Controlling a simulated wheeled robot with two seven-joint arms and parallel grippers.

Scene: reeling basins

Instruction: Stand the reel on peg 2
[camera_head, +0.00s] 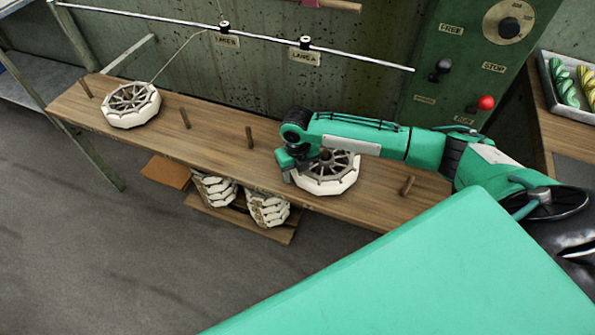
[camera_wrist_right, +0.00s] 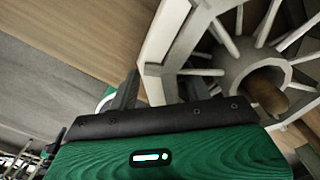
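A white, many-sided reel (camera_head: 328,186) with grey spokes is at the right part of the wooden bench, under my right gripper. In the right wrist view the reel (camera_wrist_right: 165,45) fills the upper right, and a brown wooden peg (camera_wrist_right: 265,94) shows inside its hub. The reel looks about level; I cannot tell if it rests fully on the bench. My right gripper (camera_head: 290,172) is at the reel's left side. Its dark fingers (camera_wrist_right: 155,92) lie on either side of the rim and appear shut on it. My left gripper is not in view.
A second reel (camera_head: 131,106) with a thread lies at the bench's left end. Bare pegs (camera_head: 185,118), (camera_head: 249,137) and (camera_head: 407,185) stand on the bench (camera_head: 215,143). More reels (camera_head: 268,209) sit on a lower shelf. A thin rail (camera_head: 255,36) runs behind; a green control panel (camera_head: 460,75) stands right.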

